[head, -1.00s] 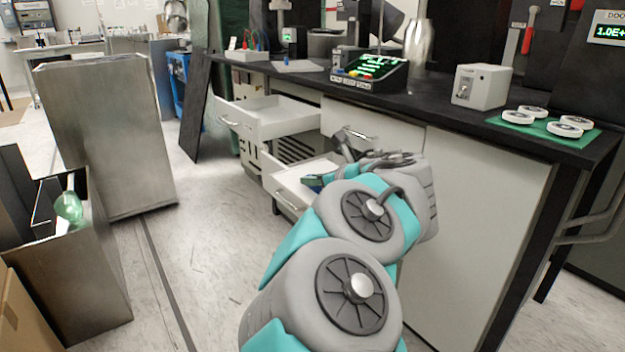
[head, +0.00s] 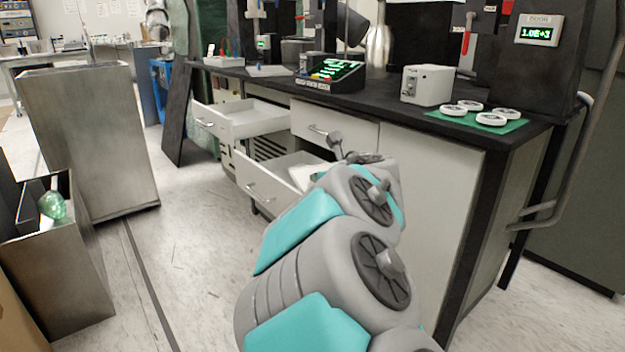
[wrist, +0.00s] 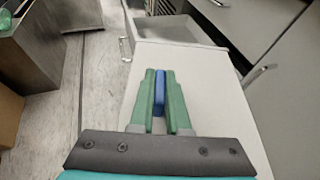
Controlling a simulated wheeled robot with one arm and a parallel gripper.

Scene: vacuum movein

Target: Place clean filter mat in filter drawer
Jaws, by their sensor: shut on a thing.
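My gripper (wrist: 160,98) has green fingers shut on a narrow blue piece (wrist: 159,88). A broad pale flat surface (wrist: 200,85) lies beneath the fingers in the wrist view; I cannot tell whether it is the filter mat or part of a drawer. In the head view my arm hides the gripper and most of what it holds. The lower drawer (head: 262,185) stands open with something whitish inside, close to the end of my arm. The upper drawer (head: 215,122) is also open and looks empty.
The black bench top (head: 385,108) carries a grey box (head: 427,85) and a green mat (head: 477,121) with several white discs. Metal bins (head: 90,135) stand at the left. The floor (head: 195,250) between bins and drawers is clear.

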